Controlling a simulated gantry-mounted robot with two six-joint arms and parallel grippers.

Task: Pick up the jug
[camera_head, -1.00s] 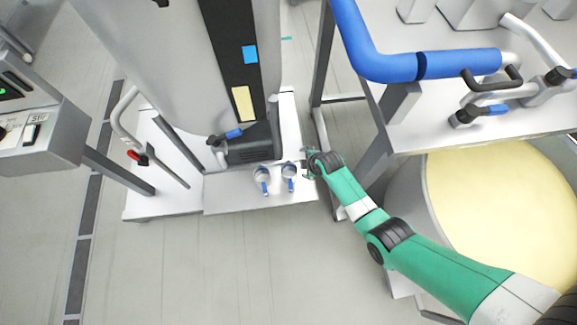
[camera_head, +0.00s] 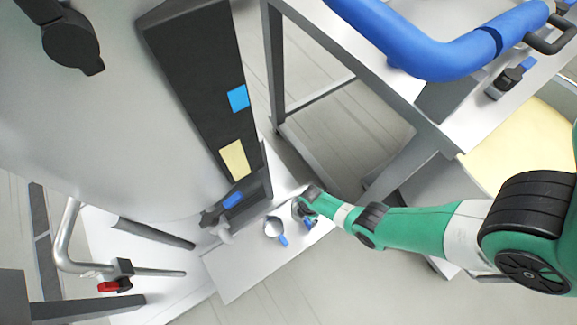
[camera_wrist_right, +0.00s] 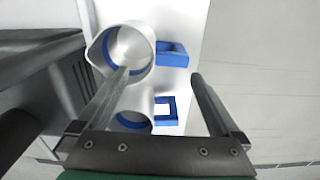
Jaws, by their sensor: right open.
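Two metal jugs with blue handles stand upright on a white platform. One jug (camera_head: 273,228) is fully visible in the head view, its blue handle pointing to the lower right. The other jug (camera_head: 299,215) is partly hidden behind my right gripper (camera_head: 304,200). In the right wrist view my right gripper (camera_wrist_right: 160,76) is open. The farther jug (camera_wrist_right: 112,45) lies beyond the fingertips. The nearer jug (camera_wrist_right: 125,115) is partly covered by the left finger, and its blue handle shows between the two fingers. Contact cannot be told. My left gripper is not in view.
The white platform (camera_head: 240,283) is narrow and has free room at its front. A large metal tank (camera_head: 100,130) with a dark panel (camera_head: 190,70) rises behind the jugs. A metal table frame with a blue pipe (camera_head: 420,50) stands to the right.

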